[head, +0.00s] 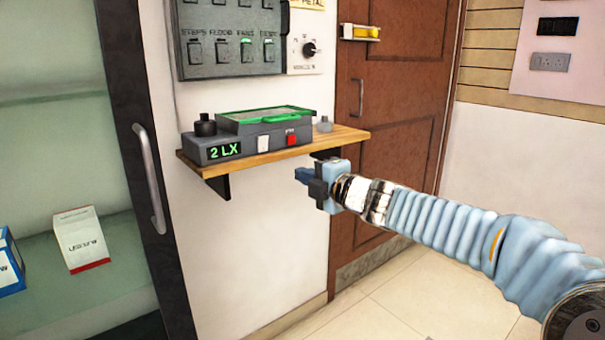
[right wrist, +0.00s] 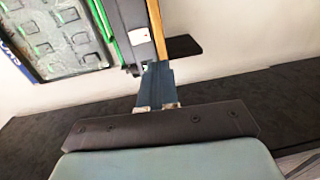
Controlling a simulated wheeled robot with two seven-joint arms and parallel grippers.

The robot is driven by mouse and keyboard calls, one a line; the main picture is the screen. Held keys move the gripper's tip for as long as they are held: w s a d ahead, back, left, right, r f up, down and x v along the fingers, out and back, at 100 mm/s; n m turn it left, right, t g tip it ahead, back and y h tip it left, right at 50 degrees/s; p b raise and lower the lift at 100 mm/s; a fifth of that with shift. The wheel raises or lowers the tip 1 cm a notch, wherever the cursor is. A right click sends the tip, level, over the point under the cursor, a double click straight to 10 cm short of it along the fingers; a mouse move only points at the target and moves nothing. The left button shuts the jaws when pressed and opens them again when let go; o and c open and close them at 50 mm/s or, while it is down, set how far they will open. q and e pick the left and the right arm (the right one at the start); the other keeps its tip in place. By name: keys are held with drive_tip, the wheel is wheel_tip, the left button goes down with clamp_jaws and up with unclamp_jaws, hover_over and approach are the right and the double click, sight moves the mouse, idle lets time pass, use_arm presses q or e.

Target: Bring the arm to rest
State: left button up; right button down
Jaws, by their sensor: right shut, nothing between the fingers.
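My right arm comes in from the right in the head view. Its gripper (head: 303,175) is shut and empty. It hangs in front of the wall, just below the front right part of the wooden shelf (head: 265,156). In the right wrist view the shut fingers (right wrist: 157,80) point toward the shelf and the grey device on it. I cannot tell from these views how far the fingertips are from the shelf. My left gripper is not in view.
A grey device (head: 212,150) reading "2 LX" sits on the shelf. A switch panel (head: 230,50) hangs above it. A glass cabinet with a handle (head: 148,178) and boxes (head: 80,238) stands left. A brown door (head: 385,120) is behind. The floor (head: 400,290) is clear.

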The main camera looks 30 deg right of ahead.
idle(0.3)
drive_tip(key=w+a+f+m+g+y, duration=0.1)
drive_tip(key=a+f+m+g, duration=0.3)
drive_tip(key=f, duration=0.9)
drive_tip(key=w+a+f+m+g+y, duration=0.1)
drive_tip(key=a+f+m, duration=0.4)
drive_tip(key=f, duration=0.8)
drive_tip(key=w+a+f+m+g+y, duration=0.1)
drive_tip(key=a+f+m+g, duration=0.2)
drive_tip(key=a+f, duration=0.7)
drive_tip(key=s+a+f+m+g, duration=0.3)
drive_tip(key=s+f+m+g, duration=0.1)
drive_tip(key=s+f, duration=0.8)
drive_tip(key=s+a+f+m+g, duration=0.4)
drive_tip(key=s+f, duration=0.8)
drive_tip(key=shift+s+a+f+m, duration=0.15)
drive_tip(key=shift+a+f+m, duration=0.1)
drive_tip(key=shift+m, duration=0.15)
